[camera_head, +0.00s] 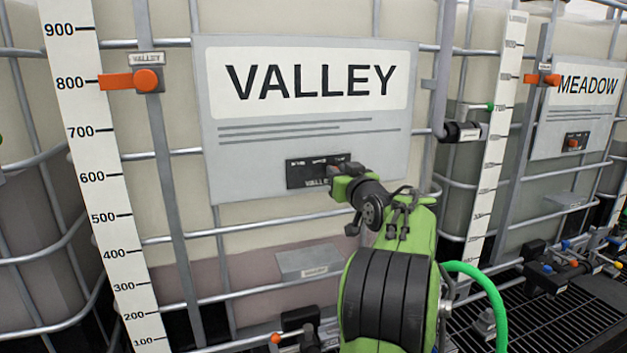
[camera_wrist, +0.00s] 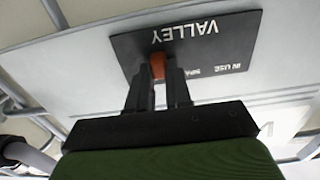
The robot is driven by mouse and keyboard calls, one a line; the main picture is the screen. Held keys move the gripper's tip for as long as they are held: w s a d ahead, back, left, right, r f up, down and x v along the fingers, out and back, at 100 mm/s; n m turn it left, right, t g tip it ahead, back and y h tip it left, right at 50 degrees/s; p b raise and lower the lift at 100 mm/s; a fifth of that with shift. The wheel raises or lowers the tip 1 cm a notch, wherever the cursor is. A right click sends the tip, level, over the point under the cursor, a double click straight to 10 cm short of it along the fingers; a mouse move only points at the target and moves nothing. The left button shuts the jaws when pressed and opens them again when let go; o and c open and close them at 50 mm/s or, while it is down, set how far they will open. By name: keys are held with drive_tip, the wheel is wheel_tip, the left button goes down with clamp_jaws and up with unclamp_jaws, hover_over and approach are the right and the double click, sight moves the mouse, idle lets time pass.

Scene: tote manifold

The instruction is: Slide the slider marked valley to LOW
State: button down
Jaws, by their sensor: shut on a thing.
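The slider panel marked VALLEY (camera_head: 305,174) is a small black plate low on the big VALLEY sign in the head view. It also shows, upside down, in the wrist view (camera_wrist: 215,50). Its orange-red slider knob (camera_wrist: 157,65) sits between the two dark fingers of my gripper (camera_wrist: 158,80), which is shut on it. In the head view my gripper (camera_head: 340,182) reaches the panel's right end. The wrist view shows the label IN USE and part of another beginning SPA, both away from the knob. The remaining label is hidden or too small to read.
The grey VALLEY sign (camera_head: 308,150) hangs on a caged tank with a white level scale (camera_head: 105,190). An orange tag (camera_head: 146,80) marks a post. A MEADOW sign (camera_head: 575,115) with its own slider is at right. Pipes and valves (camera_head: 560,270) lie low right.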

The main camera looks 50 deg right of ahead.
drive_tip(key=shift+s+d, duration=0.3)
drive_tip(key=shift+d, duration=0.2)
drive_tip(key=shift+s+d, duration=0.25)
drive_tip(key=shift+d, duration=0.25)
drive_tip(key=c, duration=1.5)
unclamp_jaws()
drive_tip(key=o, duration=0.5)
drive_tip(key=shift+s+d, duration=0.1)
drive_tip(key=shift+d, duration=0.1)
drive_tip(key=shift+c, duration=0.2)
drive_tip(key=shift+a, duration=0.15)
